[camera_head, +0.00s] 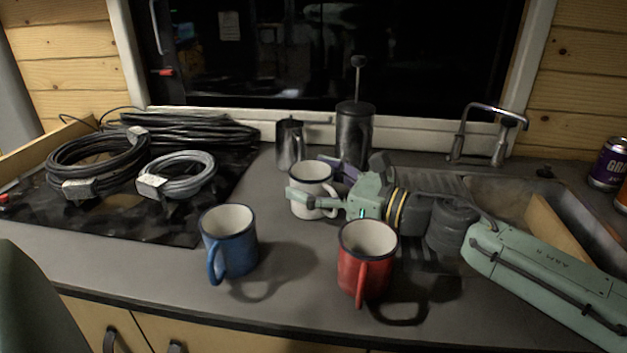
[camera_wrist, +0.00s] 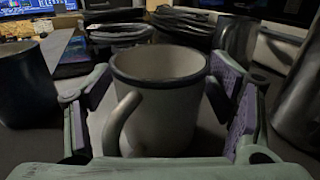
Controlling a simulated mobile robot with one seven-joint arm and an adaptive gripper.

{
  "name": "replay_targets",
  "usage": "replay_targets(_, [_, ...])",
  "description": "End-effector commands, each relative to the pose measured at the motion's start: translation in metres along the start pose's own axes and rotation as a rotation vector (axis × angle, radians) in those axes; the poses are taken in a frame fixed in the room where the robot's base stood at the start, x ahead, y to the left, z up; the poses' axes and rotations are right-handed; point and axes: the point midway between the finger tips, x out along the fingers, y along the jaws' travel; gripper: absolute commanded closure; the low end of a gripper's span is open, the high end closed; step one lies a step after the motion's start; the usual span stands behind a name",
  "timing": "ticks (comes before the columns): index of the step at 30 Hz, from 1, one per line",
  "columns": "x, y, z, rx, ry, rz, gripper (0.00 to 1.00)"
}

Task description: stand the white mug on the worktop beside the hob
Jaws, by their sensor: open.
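The white mug (camera_head: 312,174) has a dark rim and stands upright on the grey worktop (camera_head: 285,290), right of the hob (camera_head: 150,225). My gripper (camera_head: 332,188) reaches in from the right, with its open fingers on either side of the mug. In the wrist view the white mug (camera_wrist: 165,115) sits between the two spread fingers of my gripper (camera_wrist: 163,90), its handle toward the camera. Gaps show beside the mug, so it is not clamped. A finger hides part of its lower body in the head view.
A blue mug (camera_head: 230,240) and a red mug (camera_head: 364,262) stand in front. A moka pot (camera_head: 290,145) and a French press (camera_head: 353,138) stand behind. Cable coils (camera_head: 98,163) cover much of the hob. The sink (camera_head: 505,195) lies right. Worktop between hob and white mug is clear.

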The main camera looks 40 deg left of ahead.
Motion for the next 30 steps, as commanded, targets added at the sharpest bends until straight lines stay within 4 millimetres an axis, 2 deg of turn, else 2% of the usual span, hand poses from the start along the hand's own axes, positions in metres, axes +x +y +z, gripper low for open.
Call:
replay_targets(12, [-0.003, -0.001, 0.003, 0.0, -0.001, -0.002, 0.22])
replay_targets(17, [-0.033, -0.002, -0.001, -0.002, -0.001, -0.007, 0.22])
replay_targets(24, [-0.086, -0.001, -0.001, -0.002, -0.002, -0.006, 0.22])
replay_targets(30, [-0.113, -0.001, 0.001, 0.0, -0.002, -0.002, 0.22])
